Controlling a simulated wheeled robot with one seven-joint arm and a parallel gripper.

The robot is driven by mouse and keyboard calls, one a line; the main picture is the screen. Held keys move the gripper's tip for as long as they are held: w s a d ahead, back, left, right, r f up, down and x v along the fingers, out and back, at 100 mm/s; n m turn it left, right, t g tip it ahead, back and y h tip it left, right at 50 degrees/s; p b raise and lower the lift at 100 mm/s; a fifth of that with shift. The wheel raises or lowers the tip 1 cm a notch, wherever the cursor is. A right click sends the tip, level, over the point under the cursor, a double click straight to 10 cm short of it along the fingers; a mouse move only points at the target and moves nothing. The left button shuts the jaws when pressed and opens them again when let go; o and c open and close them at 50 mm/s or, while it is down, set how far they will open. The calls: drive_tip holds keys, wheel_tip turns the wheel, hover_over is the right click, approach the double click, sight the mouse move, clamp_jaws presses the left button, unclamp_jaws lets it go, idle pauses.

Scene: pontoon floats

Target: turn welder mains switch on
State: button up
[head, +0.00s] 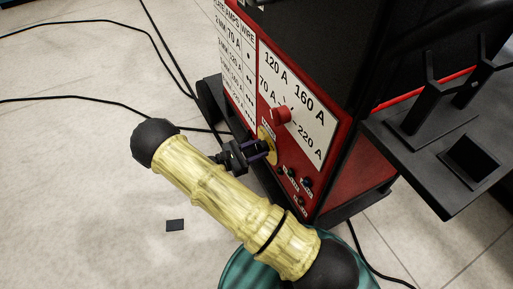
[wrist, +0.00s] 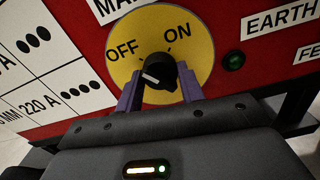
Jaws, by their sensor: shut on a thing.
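The welder (head: 310,140) is a red and black cabinet. Its mains switch is a black rotary knob (wrist: 157,68) on a yellow disc (wrist: 203,57) marked OFF at left and ON at upper right. The knob's white mark shows at its left, on the OFF side. My gripper (wrist: 160,80) has its two purple fingers on either side of the knob and is shut on it. In the head view my gripper (head: 258,148) reaches the disc (head: 271,148) from the left, and the knob is mostly hidden.
A dark green lamp (wrist: 234,61) sits right of the disc. Above the switch is a red amps dial (head: 281,116); small sockets (head: 306,182) lie below right. A black shelf (head: 430,165) juts out at right. Black cables (head: 75,98) cross the pale floor at left.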

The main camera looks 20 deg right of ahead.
drive_tip(key=shift+m+p, duration=4.05)
drive_tip(key=shift+m, duration=4.15)
drive_tip(key=o, duration=1)
drive_tip(key=s+a+p, duration=0.1)
drive_tip(key=a, duration=0.7)
drive_tip(key=s+a+p, duration=0.1)
drive_tip(key=s+a, duration=0.1)
drive_tip(key=a, duration=0.7)
drive_tip(key=shift+s, duration=0.25)
